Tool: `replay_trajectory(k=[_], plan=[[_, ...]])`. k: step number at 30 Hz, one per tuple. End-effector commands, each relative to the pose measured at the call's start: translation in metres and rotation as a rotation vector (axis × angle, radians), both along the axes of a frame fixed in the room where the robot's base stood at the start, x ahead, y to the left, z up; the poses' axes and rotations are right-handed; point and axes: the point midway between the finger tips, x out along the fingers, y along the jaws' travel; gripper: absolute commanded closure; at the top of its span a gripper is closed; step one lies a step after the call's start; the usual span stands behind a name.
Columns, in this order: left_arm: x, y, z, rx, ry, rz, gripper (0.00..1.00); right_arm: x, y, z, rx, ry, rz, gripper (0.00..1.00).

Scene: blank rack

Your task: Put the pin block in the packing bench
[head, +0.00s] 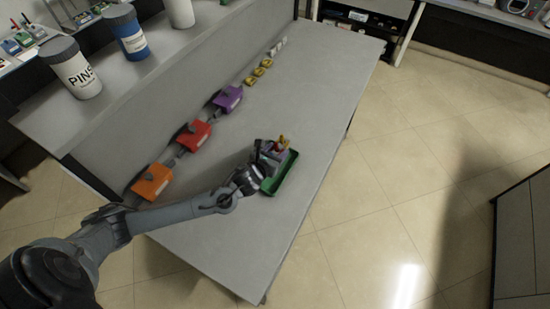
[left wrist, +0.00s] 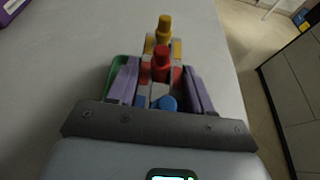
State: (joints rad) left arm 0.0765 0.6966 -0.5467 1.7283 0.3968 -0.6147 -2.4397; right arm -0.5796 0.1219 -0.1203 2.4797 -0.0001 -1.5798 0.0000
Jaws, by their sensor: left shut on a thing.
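The pin block (head: 280,147) is a grey piece with yellow, red and blue pins. In the left wrist view the pin block (left wrist: 161,68) stands between two purple finger pads. My left gripper (head: 272,159) is shut on it, at the right part of the grey packing bench (head: 240,225). A green tray (head: 287,174) lies just under or beside the block; its edge also shows in the left wrist view (left wrist: 117,72). The gripper hides much of the block, so I cannot tell whether it rests in the tray. My right gripper is not in view.
Orange (head: 151,181), red (head: 193,136) and purple (head: 228,98) bins line the bench's back, with small yellow pieces (head: 259,71) beyond. A raised shelf (head: 130,82) holds a PINS jar (head: 72,70) and a blue-labelled jar (head: 126,34). The bench's near end is clear.

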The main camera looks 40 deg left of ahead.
Motion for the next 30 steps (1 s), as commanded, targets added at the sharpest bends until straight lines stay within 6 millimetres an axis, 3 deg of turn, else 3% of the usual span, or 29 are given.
replay_trajectory(k=[5, 15, 27, 28, 30], plan=[[-0.001, 0.004, -0.006, -0.001, 0.000, 0.000, 0.79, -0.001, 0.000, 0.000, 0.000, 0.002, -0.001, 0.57], [-0.001, 0.004, -0.041, -0.001, 0.000, 0.000, 0.79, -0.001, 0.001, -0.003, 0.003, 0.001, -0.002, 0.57], [-0.001, 0.004, -0.045, 0.001, -0.001, 0.000, 0.79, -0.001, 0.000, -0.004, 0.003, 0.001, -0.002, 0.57], [-0.001, 0.004, -0.046, 0.001, 0.000, 0.000, 0.48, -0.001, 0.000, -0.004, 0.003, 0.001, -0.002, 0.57], [-0.001, 0.004, -0.045, 0.001, 0.000, 0.000, 0.37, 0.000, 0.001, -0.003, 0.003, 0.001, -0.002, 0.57]])
